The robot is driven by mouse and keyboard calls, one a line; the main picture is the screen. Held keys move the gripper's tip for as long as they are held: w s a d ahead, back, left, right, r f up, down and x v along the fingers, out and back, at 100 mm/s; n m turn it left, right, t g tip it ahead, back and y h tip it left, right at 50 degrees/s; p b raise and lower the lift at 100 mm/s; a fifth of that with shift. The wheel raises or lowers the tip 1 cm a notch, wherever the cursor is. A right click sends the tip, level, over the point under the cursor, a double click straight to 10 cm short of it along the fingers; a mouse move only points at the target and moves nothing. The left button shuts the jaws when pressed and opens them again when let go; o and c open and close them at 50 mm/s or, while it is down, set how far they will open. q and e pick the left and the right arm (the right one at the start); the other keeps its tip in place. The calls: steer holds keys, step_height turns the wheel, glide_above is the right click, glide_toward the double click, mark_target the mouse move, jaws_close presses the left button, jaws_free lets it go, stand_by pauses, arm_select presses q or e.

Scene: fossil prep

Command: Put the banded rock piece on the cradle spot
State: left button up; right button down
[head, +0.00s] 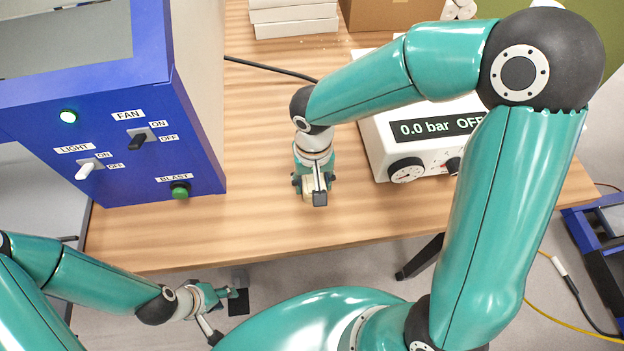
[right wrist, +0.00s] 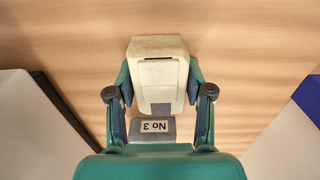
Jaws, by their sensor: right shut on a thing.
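A grey part marked "No 3" (right wrist: 153,128) is at the block's near end. I cannot tell whether this block is the banded rock piece, or whether it touches the table. My left gripper (head: 222,312) is low at the table's front side, open and empty. I cannot make out a cradle spot.
A blue cabinet (head: 150,165) with FAN, LIGHT and BLAST controls stands at the left. A white box (head: 375,140) reading "0.0 bar OFF" stands at the right. White boxes (head: 293,14) and a cardboard box (head: 385,12) are behind. The table (head: 255,215) is bare between cabinet and gripper.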

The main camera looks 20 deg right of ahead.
steer(key=shift+f, duration=0.1)
steer(key=shift+c, duration=2.2)
jaws_free()
